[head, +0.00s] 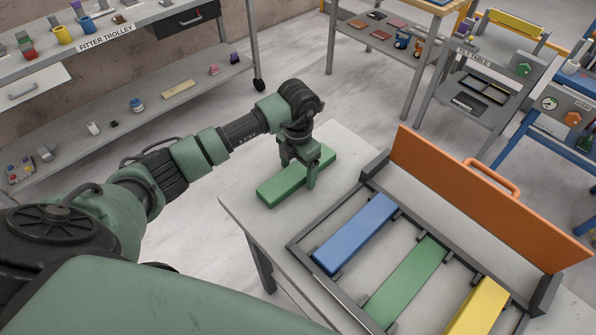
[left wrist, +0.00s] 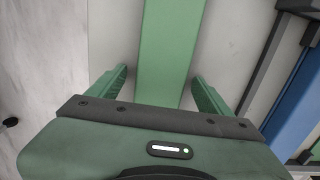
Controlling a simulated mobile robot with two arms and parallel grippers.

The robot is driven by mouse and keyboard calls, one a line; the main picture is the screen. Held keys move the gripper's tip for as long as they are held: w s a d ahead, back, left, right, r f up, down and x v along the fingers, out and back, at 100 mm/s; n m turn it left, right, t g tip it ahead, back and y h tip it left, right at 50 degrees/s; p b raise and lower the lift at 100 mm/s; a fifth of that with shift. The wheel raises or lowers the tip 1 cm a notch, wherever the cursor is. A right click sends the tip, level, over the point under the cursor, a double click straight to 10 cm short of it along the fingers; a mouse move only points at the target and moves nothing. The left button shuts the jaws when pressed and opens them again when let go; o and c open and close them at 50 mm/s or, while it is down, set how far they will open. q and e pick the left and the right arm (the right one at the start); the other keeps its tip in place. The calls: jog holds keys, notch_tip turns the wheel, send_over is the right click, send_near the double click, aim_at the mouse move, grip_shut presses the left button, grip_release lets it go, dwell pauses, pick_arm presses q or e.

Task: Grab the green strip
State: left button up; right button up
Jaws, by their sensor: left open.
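A green strip (head: 283,190) lies on the pale slab (head: 240,208), left of the case. My left gripper (head: 298,174) is over this strip with its fingers pointing down. In the left wrist view the green strip (left wrist: 170,45) runs between the two open fingers (left wrist: 160,78), with a gap on each side. The gripper is open and holds nothing. A second green piece (head: 406,283) lies in the case between a blue strip (head: 355,233) and a yellow strip (head: 480,308). My right gripper is not in view.
The dark-framed case (head: 300,250) stands right of the loose strip, its orange lid (head: 480,200) raised along the far side. A grey trolley (head: 130,45) with small items stands at the upper left. Other tables stand at the upper right.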

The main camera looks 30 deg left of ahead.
pick_arm(q)
jog(key=c, duration=1.7)
jog(key=shift+r, duration=0.1)
grip_shut()
jog(key=shift+w, duration=0.1)
